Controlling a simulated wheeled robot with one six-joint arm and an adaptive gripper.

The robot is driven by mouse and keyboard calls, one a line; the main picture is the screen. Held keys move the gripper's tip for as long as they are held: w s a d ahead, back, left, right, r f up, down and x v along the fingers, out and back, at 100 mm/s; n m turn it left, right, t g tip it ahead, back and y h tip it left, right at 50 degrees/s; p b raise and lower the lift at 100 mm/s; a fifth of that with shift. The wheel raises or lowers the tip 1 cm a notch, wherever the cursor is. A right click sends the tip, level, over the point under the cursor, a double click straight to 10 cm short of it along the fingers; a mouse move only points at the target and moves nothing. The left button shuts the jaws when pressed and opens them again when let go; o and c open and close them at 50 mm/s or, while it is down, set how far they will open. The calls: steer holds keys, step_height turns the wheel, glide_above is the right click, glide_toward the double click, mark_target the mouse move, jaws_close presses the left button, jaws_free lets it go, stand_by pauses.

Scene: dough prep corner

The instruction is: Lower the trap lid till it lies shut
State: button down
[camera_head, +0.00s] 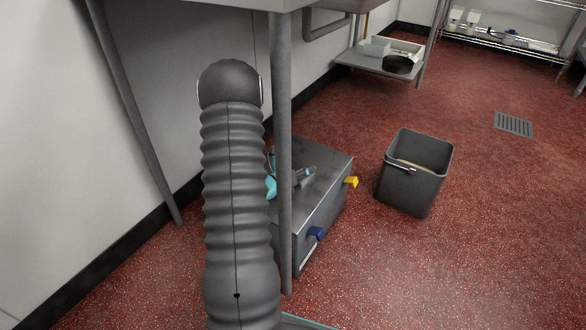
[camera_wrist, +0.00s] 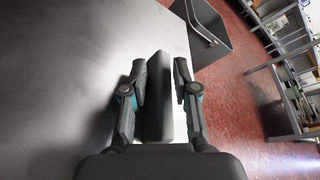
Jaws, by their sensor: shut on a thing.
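The grease trap is a grey metal box (camera_head: 323,222) on the floor in the head view, partly hidden by a table leg and my arm. Its grey lid (camera_head: 330,160) lies on top or very near it; I cannot tell if a thin gap is left. The lid's surface (camera_wrist: 80,60) fills the left of the wrist view. My gripper (camera_head: 308,172) is over the lid, and in the wrist view (camera_wrist: 160,75) its fingers are shut on a dark upright bar, the lid's handle (camera_wrist: 158,100). A yellow latch (camera_head: 351,182) and a blue latch (camera_head: 316,234) sit on the box's side.
A grey bucket (camera_head: 414,172) stands right of the trap. A table leg (camera_head: 284,150) rises close in front of the trap. A low shelf (camera_head: 375,66) with trays and a black pan is behind. Red floor is open to the right, with a drain grate (camera_head: 513,124).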

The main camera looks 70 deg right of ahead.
steer(key=shift+s+a+f, duration=0.3)
steer(key=shift+s+f, duration=0.4)
steer(key=shift+s, duration=0.05)
steer(key=c, duration=1.1)
jaws_free()
steer(key=shift+s, duration=0.15)
steer(key=shift+f, duration=0.1)
steer(key=shift+w+a, duration=0.1)
steer(key=shift+w, duration=0.15)
steer(key=v, duration=0.4)
steer(key=r+v, duration=0.1)
steer(key=v, duration=0.3)
steer(key=w+d+v, duration=0.1)
steer(key=v, duration=0.2)
steer(key=shift+w+a+r, duration=0.1)
steer(key=shift+a+r, duration=0.25)
steer(key=shift+r, duration=0.05)
